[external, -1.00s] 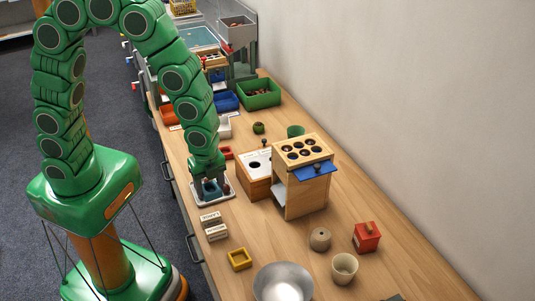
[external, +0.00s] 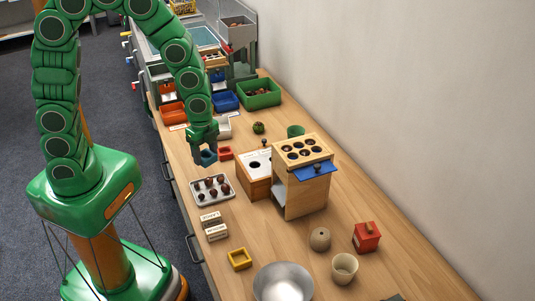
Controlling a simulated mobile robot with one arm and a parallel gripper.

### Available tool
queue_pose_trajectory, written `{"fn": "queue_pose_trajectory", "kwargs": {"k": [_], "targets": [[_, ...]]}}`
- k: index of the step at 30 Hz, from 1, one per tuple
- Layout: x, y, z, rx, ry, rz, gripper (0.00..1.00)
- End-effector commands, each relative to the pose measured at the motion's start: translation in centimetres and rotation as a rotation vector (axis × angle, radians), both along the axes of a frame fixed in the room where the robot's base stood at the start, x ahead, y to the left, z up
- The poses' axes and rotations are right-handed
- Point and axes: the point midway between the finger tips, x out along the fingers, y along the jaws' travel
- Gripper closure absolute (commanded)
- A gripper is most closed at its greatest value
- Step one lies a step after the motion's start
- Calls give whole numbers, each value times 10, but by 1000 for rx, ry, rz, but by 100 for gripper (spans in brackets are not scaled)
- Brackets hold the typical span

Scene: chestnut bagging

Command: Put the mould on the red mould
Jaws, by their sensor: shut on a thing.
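The small square red mould (external: 226,153) lies on the wooden worktop just right of the blue mould. The two look apart, with the blue mould beside the red one, not over it. I cannot tell the exact height of the blue mould above the worktop.
A metal tray with several chestnuts (external: 194,193) lies nearer the camera. The wooden box with a holed top (external: 247,181) and the taller wooden stand (external: 309,193) are to the right. A white container (external: 222,127) is behind. A yellow mould (external: 240,265) lies in front.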

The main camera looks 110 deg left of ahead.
Motion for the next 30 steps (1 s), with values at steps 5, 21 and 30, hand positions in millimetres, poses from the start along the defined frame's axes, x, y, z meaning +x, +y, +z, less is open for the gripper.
{"fn": "queue_pose_trajectory", "kwargs": {"k": [5,21,30], "targets": [[-26,26,4,1,-2,86,73],[-108,84,14,2,-1,317,73],[-129,94,16,1,0,372,73]]}}
